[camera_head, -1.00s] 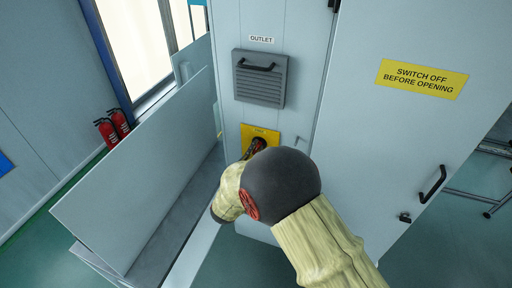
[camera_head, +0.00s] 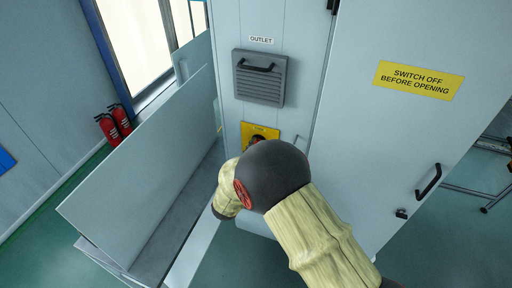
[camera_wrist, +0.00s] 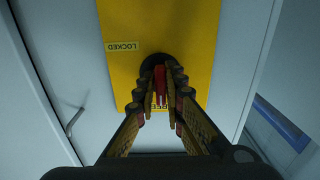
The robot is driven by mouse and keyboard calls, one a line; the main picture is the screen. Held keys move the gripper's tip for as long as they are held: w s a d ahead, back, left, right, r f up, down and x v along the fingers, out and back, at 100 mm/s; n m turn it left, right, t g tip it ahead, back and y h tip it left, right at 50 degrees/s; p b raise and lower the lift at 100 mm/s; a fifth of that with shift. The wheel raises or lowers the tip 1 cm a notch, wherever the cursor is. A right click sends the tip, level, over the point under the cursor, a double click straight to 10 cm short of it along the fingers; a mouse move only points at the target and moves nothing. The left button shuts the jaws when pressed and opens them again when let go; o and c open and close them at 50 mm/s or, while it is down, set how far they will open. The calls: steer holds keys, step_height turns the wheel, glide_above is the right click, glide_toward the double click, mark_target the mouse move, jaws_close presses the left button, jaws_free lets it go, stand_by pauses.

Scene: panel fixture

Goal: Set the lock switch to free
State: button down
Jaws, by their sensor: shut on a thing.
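The lock switch shows in the wrist view as a red handle (camera_wrist: 160,84) on a round black base (camera_wrist: 156,61), mounted on a yellow plate (camera_wrist: 185,25). A label reading LOCKED (camera_wrist: 122,46) is left of the base. My gripper (camera_wrist: 161,100) is shut on the red handle, with one finger on each side. The handle runs roughly up and down in the wrist view. In the head view the yellow plate (camera_head: 262,131) shows, but my arm covers most of the switch and my gripper.
A grey vented outlet cover (camera_head: 259,78) with a black handle is above the plate. The cabinet door (camera_head: 345,140) with a black pull (camera_head: 428,183) stands right. A pale slanted panel (camera_head: 140,170) is close on the left.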

steer(key=shift+a, duration=0.1)
steer(key=c, duration=2)
jaws_free()
steer(key=shift+c, duration=0.2)
steer(key=shift+o, duration=0.6)
steer(key=shift+s, duration=0.1)
steer(key=v, duration=1.1)
steer(key=shift+s, duration=0.35)
steer(key=shift+a, duration=0.1)
